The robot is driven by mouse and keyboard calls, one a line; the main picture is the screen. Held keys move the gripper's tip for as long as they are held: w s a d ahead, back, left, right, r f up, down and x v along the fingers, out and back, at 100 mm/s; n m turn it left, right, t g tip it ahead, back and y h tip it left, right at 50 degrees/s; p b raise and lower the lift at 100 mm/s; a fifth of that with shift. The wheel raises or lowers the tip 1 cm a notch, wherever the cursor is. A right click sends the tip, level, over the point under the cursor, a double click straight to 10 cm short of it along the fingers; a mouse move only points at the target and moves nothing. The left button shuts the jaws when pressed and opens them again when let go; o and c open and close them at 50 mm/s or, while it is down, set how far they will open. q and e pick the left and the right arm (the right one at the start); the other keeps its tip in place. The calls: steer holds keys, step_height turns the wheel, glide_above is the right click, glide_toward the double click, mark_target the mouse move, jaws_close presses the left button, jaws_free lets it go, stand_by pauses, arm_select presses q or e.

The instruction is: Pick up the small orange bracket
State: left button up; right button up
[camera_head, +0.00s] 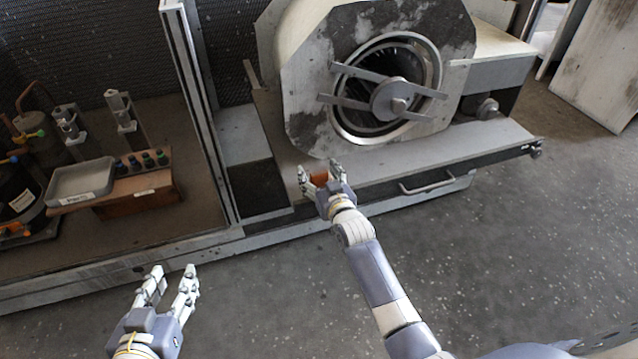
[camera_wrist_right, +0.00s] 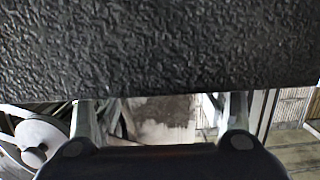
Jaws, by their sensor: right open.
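The small orange bracket (camera_head: 319,176) shows in the head view at the front edge of the bench, below the blower housing. My right gripper (camera_head: 320,174) is open, with one finger to each side of the bracket; contact cannot be told. In the right wrist view the open fingers (camera_wrist_right: 162,112) show apart, and a dark textured surface (camera_wrist_right: 160,45) fills the upper part. I cannot make out the bracket there. My left gripper (camera_head: 172,277) is open and empty over the floor at the lower left.
The blower housing (camera_head: 310,95) with its round opening stands behind the right gripper. An upright metal post (camera_head: 205,110) rises to the left. A grey tray (camera_head: 82,181) and a wooden block with several small bottles (camera_head: 140,196) stand on the left bench.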

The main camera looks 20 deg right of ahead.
steer(key=c, duration=1.2)
steer(key=shift+r, duration=0.1)
